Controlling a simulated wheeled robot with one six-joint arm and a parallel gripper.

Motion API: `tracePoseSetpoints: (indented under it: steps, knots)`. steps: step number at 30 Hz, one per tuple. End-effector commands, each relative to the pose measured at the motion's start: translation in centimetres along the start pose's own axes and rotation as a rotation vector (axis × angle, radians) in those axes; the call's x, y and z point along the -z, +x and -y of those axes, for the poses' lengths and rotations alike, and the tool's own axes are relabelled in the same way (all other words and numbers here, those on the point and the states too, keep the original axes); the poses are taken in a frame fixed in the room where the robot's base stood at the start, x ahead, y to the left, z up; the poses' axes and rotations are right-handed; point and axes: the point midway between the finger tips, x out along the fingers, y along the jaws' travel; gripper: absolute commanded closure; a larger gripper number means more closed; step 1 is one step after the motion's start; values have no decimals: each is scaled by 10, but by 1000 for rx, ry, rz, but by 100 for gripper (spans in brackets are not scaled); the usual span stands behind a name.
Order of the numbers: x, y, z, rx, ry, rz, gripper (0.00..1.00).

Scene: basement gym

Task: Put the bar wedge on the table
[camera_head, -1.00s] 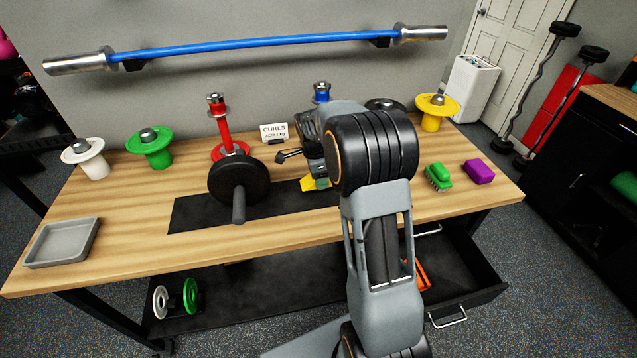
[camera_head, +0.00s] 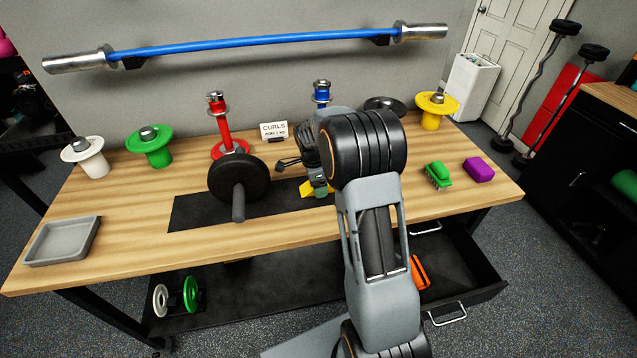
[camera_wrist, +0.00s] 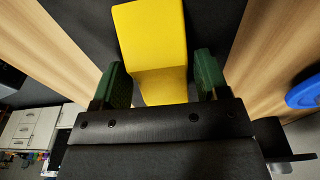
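The bar wedge appears as a yellow block (camera_wrist: 152,40) in the wrist view, with a sloped face and a bend across it. In the head view only small yellow parts (camera_head: 305,189) show low by my gripper, on the dark mat; my arm hides the rest. My gripper (camera_wrist: 163,78) has dark green finger pads, one on each side of the wedge's near part. A thin gap shows at the right pad; the left pad is very close, and contact there is unclear. The wooden table (camera_head: 130,220) carries the mat.
A black plate with a bar (camera_head: 238,185) stands left of my gripper. A red post (camera_head: 222,130), a curls sign (camera_head: 273,131), a grey tray (camera_head: 62,241), a green brush (camera_head: 437,176) and a purple block (camera_head: 479,170) are also on the table. An open drawer (camera_head: 465,275) juts out below.

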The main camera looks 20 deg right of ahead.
Motion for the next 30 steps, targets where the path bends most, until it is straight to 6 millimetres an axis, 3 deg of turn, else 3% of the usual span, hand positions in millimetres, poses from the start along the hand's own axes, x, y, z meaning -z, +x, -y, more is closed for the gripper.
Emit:
tracePoseSetpoints:
  steps: [3,14,30]
  knots:
    - [0,0,0,0,0,0,22]
    - [0,-9,0,2,0,0,22]
    - [0,-103,0,3,-1,0,22]
